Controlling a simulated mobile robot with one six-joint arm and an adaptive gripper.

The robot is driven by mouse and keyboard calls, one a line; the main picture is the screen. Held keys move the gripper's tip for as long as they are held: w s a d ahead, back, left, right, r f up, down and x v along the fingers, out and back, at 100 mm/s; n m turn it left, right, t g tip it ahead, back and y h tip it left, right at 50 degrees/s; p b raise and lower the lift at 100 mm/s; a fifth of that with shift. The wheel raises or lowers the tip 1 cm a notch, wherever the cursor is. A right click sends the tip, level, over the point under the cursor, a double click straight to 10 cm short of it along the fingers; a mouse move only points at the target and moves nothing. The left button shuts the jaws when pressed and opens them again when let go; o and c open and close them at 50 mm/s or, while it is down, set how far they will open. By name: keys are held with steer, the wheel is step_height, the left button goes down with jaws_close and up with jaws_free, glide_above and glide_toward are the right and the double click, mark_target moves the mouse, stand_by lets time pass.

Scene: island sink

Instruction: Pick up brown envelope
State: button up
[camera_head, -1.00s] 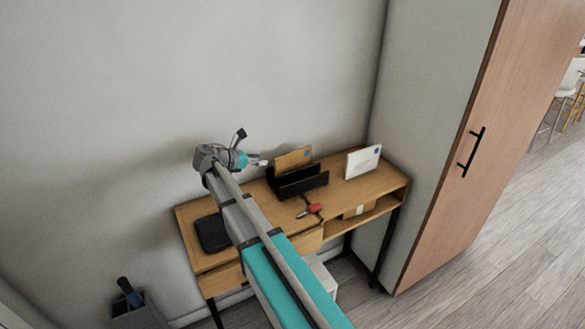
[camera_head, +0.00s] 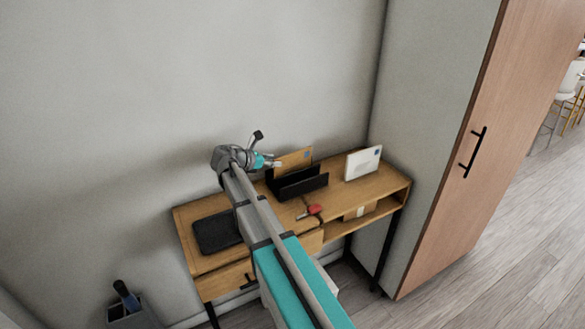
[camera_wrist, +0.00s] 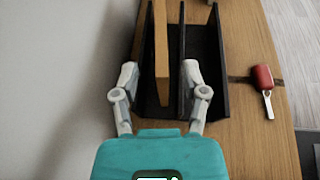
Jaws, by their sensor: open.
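The brown envelope (camera_head: 294,160) stands upright in a black letter holder (camera_head: 303,186) on the desk. In the wrist view the envelope (camera_wrist: 161,55) is seen edge-on, with the holder (camera_wrist: 213,90) around and to the right of it. My gripper (camera_head: 272,163) is at the left end of the holder in the head view. In the wrist view my gripper (camera_wrist: 160,75) is open. Its left finger is left of the envelope, and its right finger is right of the envelope, near a divider of the holder. I cannot tell whether either finger touches anything.
A white envelope (camera_head: 363,163) stands at the right of the wooden desk (camera_head: 375,188). A red key fob (camera_head: 314,209) with a key lies in front of the holder. A black flat item (camera_head: 216,233) lies at the left. The wall (camera_head: 200,80) is close behind.

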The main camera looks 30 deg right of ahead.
mark_target(283, 161)
steer(key=shift+b+x, duration=0.75)
steer(key=shift+x, duration=1.55)
steer(key=shift+s, duration=0.1)
jaws_close()
